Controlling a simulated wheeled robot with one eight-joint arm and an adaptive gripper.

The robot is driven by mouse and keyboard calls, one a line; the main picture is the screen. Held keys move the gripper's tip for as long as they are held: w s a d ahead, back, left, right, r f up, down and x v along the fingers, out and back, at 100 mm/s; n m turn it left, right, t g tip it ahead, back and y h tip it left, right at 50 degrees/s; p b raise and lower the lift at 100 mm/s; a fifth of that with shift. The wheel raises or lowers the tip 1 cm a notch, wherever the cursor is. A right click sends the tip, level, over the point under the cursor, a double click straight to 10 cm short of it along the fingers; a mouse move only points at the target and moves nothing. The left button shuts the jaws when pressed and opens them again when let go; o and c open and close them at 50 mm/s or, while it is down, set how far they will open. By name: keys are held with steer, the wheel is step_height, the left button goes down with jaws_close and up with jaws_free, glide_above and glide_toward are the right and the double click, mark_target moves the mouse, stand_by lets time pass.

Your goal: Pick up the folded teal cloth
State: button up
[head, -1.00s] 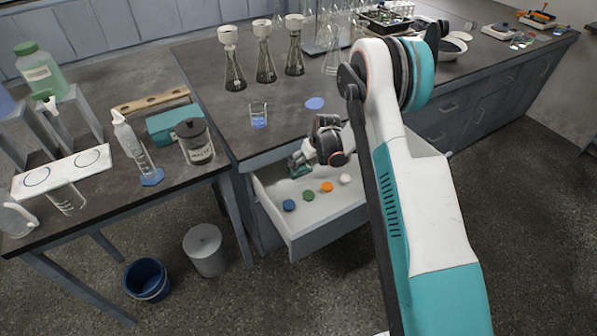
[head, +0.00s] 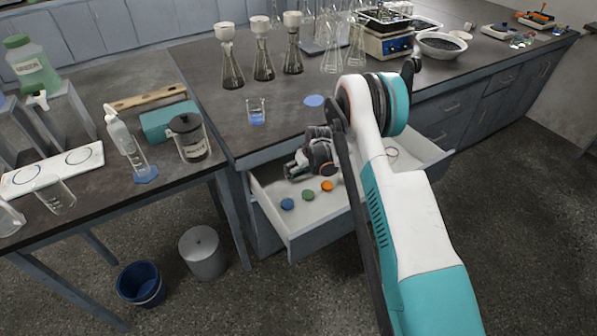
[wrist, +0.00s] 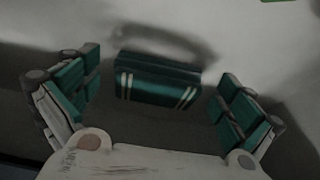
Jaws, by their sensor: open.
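The folded teal cloth (wrist: 158,82), dark teal with pale stripes near both ends, lies on the pale drawer floor in the wrist view. My gripper (wrist: 160,103) is open, with one finger left of the cloth and one right of it. Gaps show on both sides, so neither finger touches it. In the head view my gripper (head: 295,169) is low inside the open drawer (head: 320,228), at its left back part. I cannot make out the cloth in the head view; my gripper and wrist cover that area.
Blue (head: 287,204), green (head: 308,196) and orange (head: 327,186) discs lie in the drawer near my gripper. The drawer walls surround it, with the bench edge behind. A beaker (head: 256,112) and flasks (head: 263,65) stand above.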

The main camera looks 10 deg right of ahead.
steer(key=shift+r, duration=0.1)
steer(key=c, duration=1)
